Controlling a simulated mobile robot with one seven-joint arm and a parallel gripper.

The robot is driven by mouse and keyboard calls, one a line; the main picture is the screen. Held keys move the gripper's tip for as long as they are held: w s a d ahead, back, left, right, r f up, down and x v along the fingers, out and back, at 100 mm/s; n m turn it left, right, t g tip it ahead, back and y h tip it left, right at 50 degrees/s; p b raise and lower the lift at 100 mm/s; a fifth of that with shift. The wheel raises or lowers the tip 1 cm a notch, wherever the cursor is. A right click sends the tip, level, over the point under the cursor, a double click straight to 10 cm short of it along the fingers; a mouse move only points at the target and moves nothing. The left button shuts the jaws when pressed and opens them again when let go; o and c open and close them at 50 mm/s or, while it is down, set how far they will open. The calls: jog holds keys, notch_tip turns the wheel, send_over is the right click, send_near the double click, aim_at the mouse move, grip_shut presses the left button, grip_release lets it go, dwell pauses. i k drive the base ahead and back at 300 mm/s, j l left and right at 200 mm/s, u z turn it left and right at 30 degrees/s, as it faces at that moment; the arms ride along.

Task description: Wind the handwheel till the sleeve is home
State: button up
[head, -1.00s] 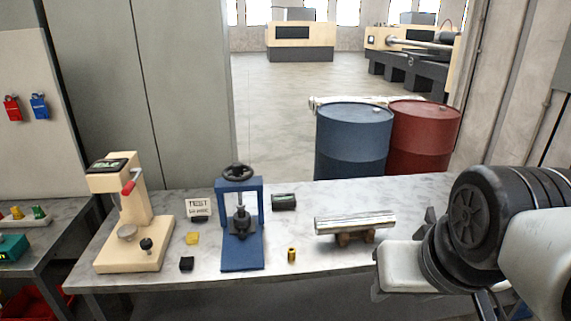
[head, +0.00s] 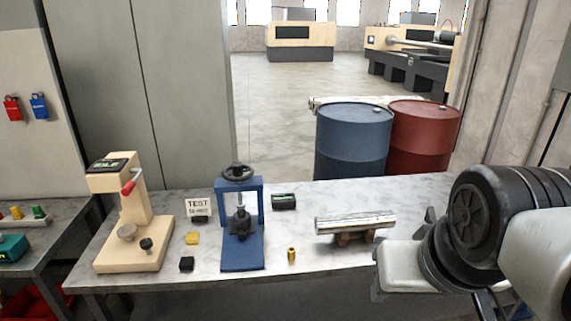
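The dark handwheel (head: 237,172) sits on top of a blue press frame (head: 241,255) on the bench. Under it, a dark spindle and fixture (head: 240,222) stand inside the frame. A small brass-coloured cylinder (head: 292,254), which may be the sleeve, stands on the bench to the right of the press, apart from it. My arm is at the right edge, well away from the handwheel. My gripper's fingers are not visible.
Blue (head: 352,140) and red (head: 424,135) barrels stand behind.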

aim_at(237, 168)
jog(key=i+j+u, duration=0.2)
jog(key=i+j, duration=0.4)
jog(key=i+j+u, duration=0.15)
jog(key=i+j, duration=0.35)
jog(key=i, duration=0.15)
